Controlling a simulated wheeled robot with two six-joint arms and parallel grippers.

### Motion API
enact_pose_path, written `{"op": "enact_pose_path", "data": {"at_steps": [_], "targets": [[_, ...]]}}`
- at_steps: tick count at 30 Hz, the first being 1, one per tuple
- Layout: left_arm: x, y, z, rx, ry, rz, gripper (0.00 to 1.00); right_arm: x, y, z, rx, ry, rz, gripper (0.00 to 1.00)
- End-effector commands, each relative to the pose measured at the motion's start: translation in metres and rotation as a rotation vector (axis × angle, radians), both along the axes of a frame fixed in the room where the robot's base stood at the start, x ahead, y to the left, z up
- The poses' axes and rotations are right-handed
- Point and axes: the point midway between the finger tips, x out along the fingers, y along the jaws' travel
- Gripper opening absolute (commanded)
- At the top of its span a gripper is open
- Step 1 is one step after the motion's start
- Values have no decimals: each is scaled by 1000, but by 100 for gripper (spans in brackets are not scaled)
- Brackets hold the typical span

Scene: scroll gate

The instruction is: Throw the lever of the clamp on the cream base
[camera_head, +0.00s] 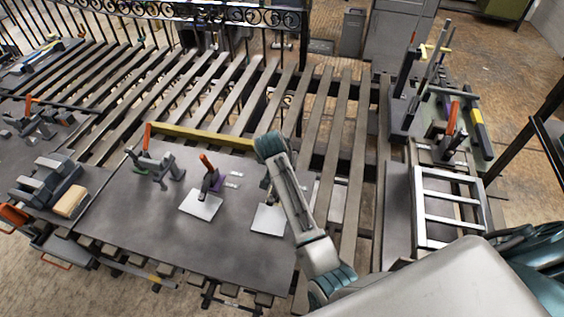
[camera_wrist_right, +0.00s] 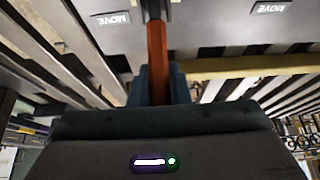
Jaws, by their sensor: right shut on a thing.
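In the right wrist view my right gripper (camera_wrist_right: 158,87) is shut on a red-brown lever (camera_wrist_right: 157,50), which stands between its dark fingers. In the head view my right arm covers most of a clamp (camera_head: 268,184) at the right of the dark work plate, and my gripper's fingers are hidden there. I cannot make out a cream base under it. A second clamp (camera_head: 211,181) with a raised red lever stands to its left on a purple base. A third clamp (camera_head: 157,167) with a red lever stands further left, over green. My left gripper is not in view.
White plates (camera_head: 201,204) and (camera_head: 268,219) lie in front of two clamps. A yellow bar (camera_head: 205,138) runs along the back of the dark plate (camera_head: 150,228). A grey vise-like block (camera_head: 48,183) is at left. A white rack (camera_head: 449,205) and tools stand at right.

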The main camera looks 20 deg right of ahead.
Motion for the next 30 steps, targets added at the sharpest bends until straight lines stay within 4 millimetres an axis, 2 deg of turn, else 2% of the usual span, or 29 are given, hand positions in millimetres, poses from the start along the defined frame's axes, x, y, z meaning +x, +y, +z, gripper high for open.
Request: {"op": "enact_pose_path", "data": {"at_steps": [10,24,25,27,30], "targets": [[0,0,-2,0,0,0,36,-7,6,4,-73,-101,0,0],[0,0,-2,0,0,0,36,-8,7,5,-81,-112,0,0],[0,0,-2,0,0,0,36,-8,7,5,-81,-112,0,22],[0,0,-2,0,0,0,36,-8,7,4,-81,-112,0,36],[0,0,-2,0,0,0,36,-8,7,4,-81,-110,0,38]]}}
